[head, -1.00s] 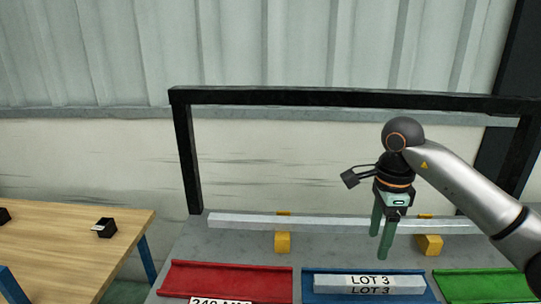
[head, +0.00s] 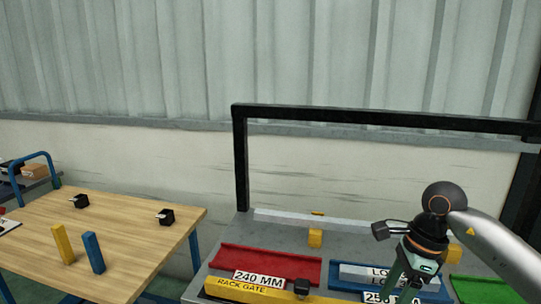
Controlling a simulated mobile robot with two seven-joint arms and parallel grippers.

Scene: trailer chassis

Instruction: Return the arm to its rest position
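My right arm comes in from the right. Its gripper (head: 402,286) has green fingers pointing down over the blue tray (head: 345,283). The fingers look apart with nothing between them, though their tips are close to the bottom of the view. The gripper hides part of the blue tray and of its label. My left arm and gripper are not in view.
A black frame (head: 241,165) stands around a grey bench with a red tray (head: 270,262), a green tray (head: 480,291), a pale bar (head: 285,217) and a yellow block (head: 315,238). A wooden table (head: 120,235) at left holds yellow and blue posts and small black parts.

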